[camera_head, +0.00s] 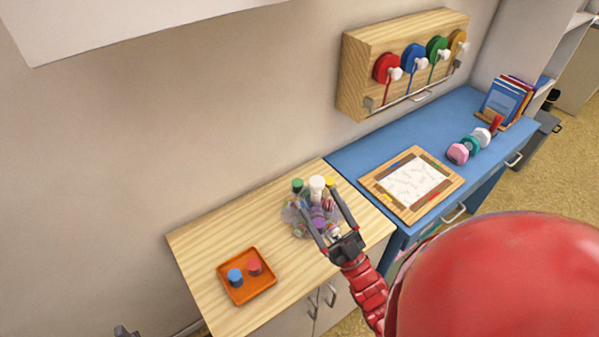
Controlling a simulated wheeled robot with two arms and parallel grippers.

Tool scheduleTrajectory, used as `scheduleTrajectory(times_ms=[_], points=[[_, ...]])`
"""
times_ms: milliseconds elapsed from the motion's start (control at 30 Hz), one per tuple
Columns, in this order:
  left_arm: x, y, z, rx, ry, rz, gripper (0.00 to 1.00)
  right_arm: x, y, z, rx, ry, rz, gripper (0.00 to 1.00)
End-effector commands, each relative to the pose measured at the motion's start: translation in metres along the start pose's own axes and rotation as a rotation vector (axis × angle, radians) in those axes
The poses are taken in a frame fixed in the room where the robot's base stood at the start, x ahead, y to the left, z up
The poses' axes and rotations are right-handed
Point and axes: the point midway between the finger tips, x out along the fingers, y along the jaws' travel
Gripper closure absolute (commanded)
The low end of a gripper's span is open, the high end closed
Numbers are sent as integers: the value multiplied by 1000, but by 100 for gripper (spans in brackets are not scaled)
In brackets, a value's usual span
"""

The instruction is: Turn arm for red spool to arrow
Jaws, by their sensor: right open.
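The red spool (386,67) is at the left end of a row of spools on a wooden rack (352,75) on the wall. A white knob-like arm (397,73) sticks out from its front, and a red strand hangs below it. I cannot make out an arrow at this size. My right gripper (321,206) is open over a cluster of small bottles (317,185) on the wooden counter, well below and left of the rack. Whether it touches a bottle is unclear. A dark tip at the bottom left edge may be my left gripper (125,331); its jaws cannot be made out.
Blue, green and yellow spools sit beside the red one, above a metal bar (415,97). An orange tray (246,293) is on the counter (205,240).

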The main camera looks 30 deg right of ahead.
Motion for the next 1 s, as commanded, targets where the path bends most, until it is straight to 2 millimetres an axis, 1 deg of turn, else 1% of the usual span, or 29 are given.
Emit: scheduleTrajectory(times_ms=[167,300,433,500,567,667,767,1000], points=[[10,0,-2,0,0,0,50,-13,30,26,20,-233,21,12],[16,-1,-3,0,0,0,50,-36,52,52,53,-460,60,12],[20,-1,-4,0,0,0,50,-64,63,72,85,-638,102,12],[21,-1,-4,0,0,0,50,-74,66,79,94,-691,116,12],[21,-1,-4,0,0,0,50,-76,68,83,98,-711,123,12],[21,-1,-4,0,0,0,50,-70,69,88,100,-714,123,12],[21,-1,-4,0,0,0,50,-56,69,99,101,-710,121,12],[27,-1,-5,0,0,0,50,-13,74,134,101,-709,121,12]])
